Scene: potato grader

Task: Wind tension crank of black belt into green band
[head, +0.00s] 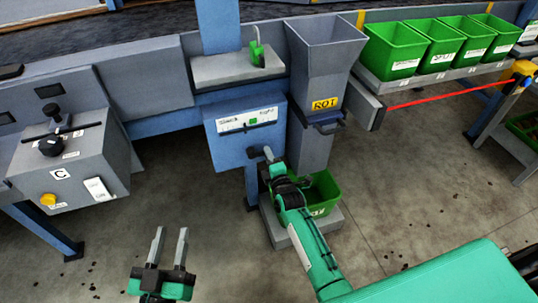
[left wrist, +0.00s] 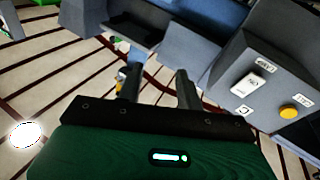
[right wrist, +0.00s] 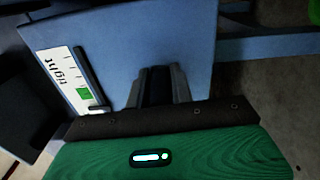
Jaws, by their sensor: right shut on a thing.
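The blue tension box (head: 224,150) carries a white scale (head: 235,122) reading slack to tight, with a green band (head: 253,121) near its middle. The scale and green band (right wrist: 85,94) also show in the right wrist view, with a dark bar beside them. My right gripper (head: 266,157) is at the box's lower front. In the right wrist view it (right wrist: 158,72) is shut on a dark part, the crank handle (right wrist: 157,88), mostly hidden between the fingers. My left gripper (head: 168,234) is open and empty above the floor; its spread fingers (left wrist: 157,75) show in the left wrist view.
A grey control box (head: 75,160) marked C, with black knobs and a yellow button, stands at left. A ROT chute (head: 312,140) stands right of the tension box, above a green crate (head: 322,190). Several green crates (head: 395,50) line the back right. Floor between is clear.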

